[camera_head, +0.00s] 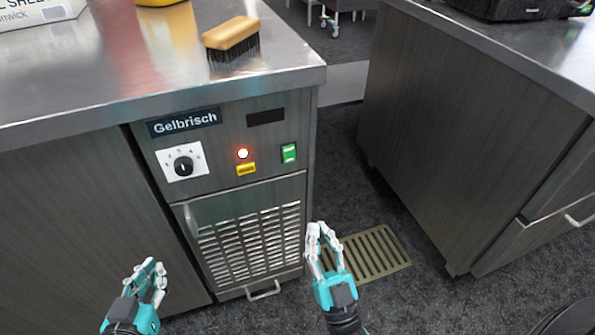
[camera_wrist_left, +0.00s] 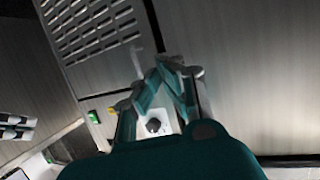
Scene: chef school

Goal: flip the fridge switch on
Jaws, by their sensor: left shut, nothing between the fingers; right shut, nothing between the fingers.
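The fridge control panel (camera_head: 220,137) is on the front of a steel counter, under a "Gelbrisch" label. A green switch (camera_head: 289,153) sits at its right side. It also shows in the left wrist view (camera_wrist_left: 93,117). My left gripper (camera_head: 151,270) is shut and empty, low in front of the counter. My right gripper (camera_head: 319,232) is shut and empty, below and right of the switch, apart from it.
A vented grille door (camera_head: 247,240) lies under the panel. A brush (camera_head: 231,38) stands on the counter top (camera_head: 120,60). A second counter (camera_head: 470,140) is at the right, across a floor gap with a drain grate (camera_head: 375,252).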

